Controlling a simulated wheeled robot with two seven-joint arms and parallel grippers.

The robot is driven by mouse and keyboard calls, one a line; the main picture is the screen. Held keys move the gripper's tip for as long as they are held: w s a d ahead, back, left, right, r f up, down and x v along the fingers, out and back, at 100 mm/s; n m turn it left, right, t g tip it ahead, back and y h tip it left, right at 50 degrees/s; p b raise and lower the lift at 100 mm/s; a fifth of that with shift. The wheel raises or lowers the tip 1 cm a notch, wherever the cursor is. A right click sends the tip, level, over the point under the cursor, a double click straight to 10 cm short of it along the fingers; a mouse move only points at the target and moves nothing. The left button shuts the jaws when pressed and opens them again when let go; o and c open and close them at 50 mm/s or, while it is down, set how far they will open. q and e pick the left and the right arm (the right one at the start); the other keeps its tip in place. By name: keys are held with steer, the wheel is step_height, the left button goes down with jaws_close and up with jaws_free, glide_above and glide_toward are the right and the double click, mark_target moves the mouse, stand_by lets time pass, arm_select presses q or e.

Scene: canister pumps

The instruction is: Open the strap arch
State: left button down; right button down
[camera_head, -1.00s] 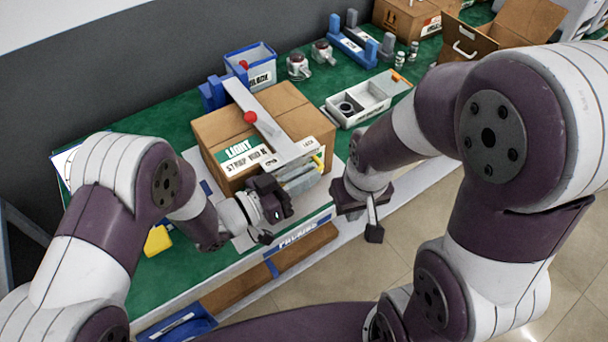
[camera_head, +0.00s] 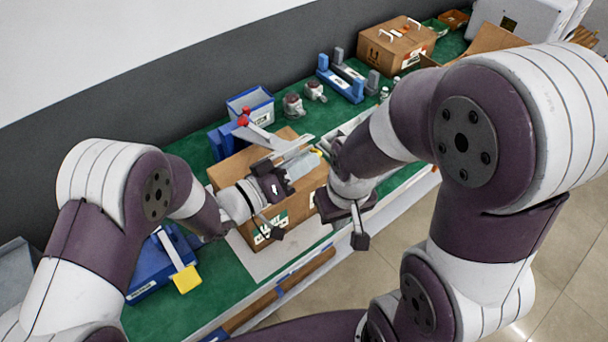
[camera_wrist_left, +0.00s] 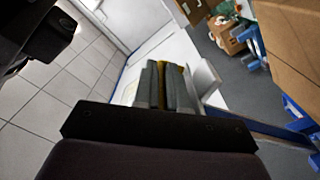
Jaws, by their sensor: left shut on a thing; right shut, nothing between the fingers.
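The strap arch (camera_head: 261,138) is a light grey bar with red knobs, running from the blue bracket (camera_head: 222,141) at the back over the cardboard box (camera_head: 232,166). In the head view its front end is raised above the box. My left gripper (camera_head: 302,163) is shut on the front end of the arch, over the box's front side, partly hiding that end. In the left wrist view its fingers (camera_wrist_left: 166,86) are closed together beside a white plate (camera_wrist_left: 185,62), with yellow between them. My right gripper (camera_head: 359,240) is shut and empty, right of the box, off the bench's front edge.
A white divided tray (camera_head: 352,124) stands right of the box, close behind my right arm. A blue-and-white bin (camera_head: 251,104) and two small pumps (camera_head: 293,105) stand behind. A blue case with a yellow tag (camera_head: 186,279) lies on the green bench at left.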

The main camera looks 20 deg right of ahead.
arm_select(q)
steer(key=w+a+r+n+p, duration=0.3)
steer(key=w+r+p, duration=0.3)
steer(key=w+r, duration=0.2)
steer(key=w+a+r+n+p, duration=0.3)
steer(key=w+r+p, duration=0.3)
steer(key=w+r, duration=0.2)
steer(key=shift+w+a+r, duration=0.2)
steer(key=shift+w+r, duration=0.2)
steer(key=shift+w, duration=0.45)
steer(key=c, duration=1.5)
jaws_free()
steer(key=shift+o, duration=0.2)
steer(key=shift+a+f, duration=0.1)
